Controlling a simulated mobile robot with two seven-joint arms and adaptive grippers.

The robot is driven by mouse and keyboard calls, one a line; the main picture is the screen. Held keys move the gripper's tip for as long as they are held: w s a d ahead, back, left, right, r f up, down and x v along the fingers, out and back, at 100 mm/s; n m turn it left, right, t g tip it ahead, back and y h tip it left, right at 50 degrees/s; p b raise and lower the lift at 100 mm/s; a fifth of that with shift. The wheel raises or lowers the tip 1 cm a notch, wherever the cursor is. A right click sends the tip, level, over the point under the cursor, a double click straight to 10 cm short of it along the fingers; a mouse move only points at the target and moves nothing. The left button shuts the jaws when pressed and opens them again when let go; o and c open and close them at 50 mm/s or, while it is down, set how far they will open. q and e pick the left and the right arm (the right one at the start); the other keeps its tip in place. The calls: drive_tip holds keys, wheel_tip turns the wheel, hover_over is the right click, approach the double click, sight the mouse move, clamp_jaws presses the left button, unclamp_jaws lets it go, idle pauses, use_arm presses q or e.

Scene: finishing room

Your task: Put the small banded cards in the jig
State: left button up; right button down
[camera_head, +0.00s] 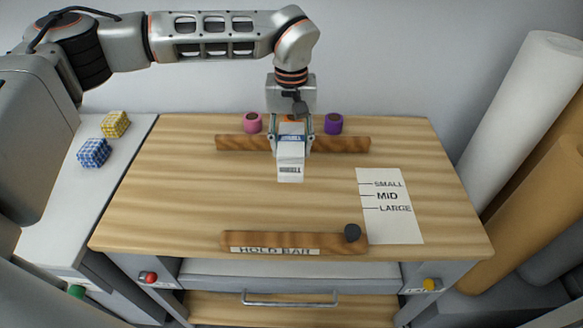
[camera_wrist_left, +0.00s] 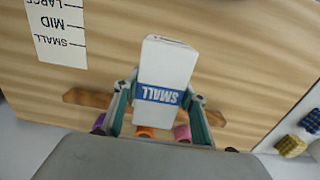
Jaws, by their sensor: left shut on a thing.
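My left gripper (camera_head: 291,142) is above the wooden table in front of the back wall. It is shut on a white block of small banded cards (camera_head: 290,160), whose blue band reads SMALL. In the left wrist view the banded cards (camera_wrist_left: 165,70) sit between the two fingers (camera_wrist_left: 165,105). A brown wooden rail (camera_head: 345,144) runs behind the held cards, and a front rail (camera_head: 290,239) carries a HOLD BAR label and a dark knob (camera_head: 352,232). I cannot tell which part is the jig. My right gripper is not in view.
A white size sheet (camera_head: 395,225) reads SMALL, MID, LARGE at the right. Pink (camera_head: 252,122) and purple (camera_head: 333,123) rolls stand behind the back rail. Blue (camera_head: 94,152) and yellow (camera_head: 115,124) checked blocks sit on the left counter. The tabletop between the rails is mostly clear.

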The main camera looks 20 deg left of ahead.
use_arm(q)
drive_tip(key=shift+f, duration=3.65)
drive_tip(key=shift+f, duration=0.1)
drive_tip(key=o, duration=1.3)
wheel_tip(320, 180, up, 12)
drive_tip(key=shift+r, duration=0.1)
